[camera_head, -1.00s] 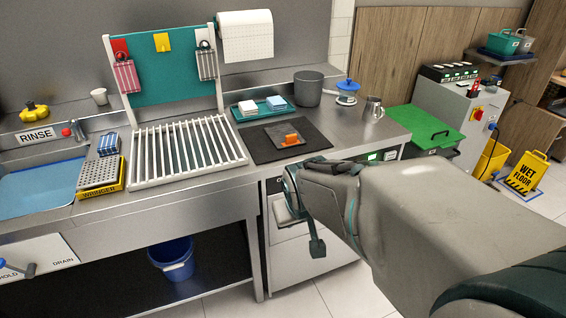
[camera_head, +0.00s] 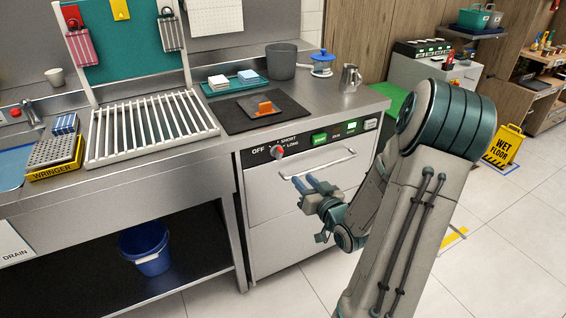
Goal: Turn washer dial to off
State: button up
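The washer (camera_head: 285,225) is a steel unit under the counter with a dark control panel at its top. Its dial (camera_head: 278,152) is a small red and pale knob at the panel's left, among the labels OFF, SHORT and LONG. Which label it points to is too small to tell. My gripper (camera_head: 308,182) is in front of the washer door, below and right of the dial, and apart from it. Its two blue fingers show a gap between them, with nothing seen in it. The fingers point up and left toward the panel.
The washer's bar handle (camera_head: 318,165) juts out between the dial's level and my gripper. Green lit buttons (camera_head: 320,138) sit right of the dial. The counter edge overhangs above the panel. A blue bucket (camera_head: 146,247) stands on the low shelf at left. Floor in front is clear.

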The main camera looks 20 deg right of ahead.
aim_at(282, 154)
jog(key=shift+t, duration=0.3)
jog(key=w, duration=1.3)
jog(key=shift+w+a+r, duration=0.1)
jog(key=shift+w, duration=0.15)
grip_shut()
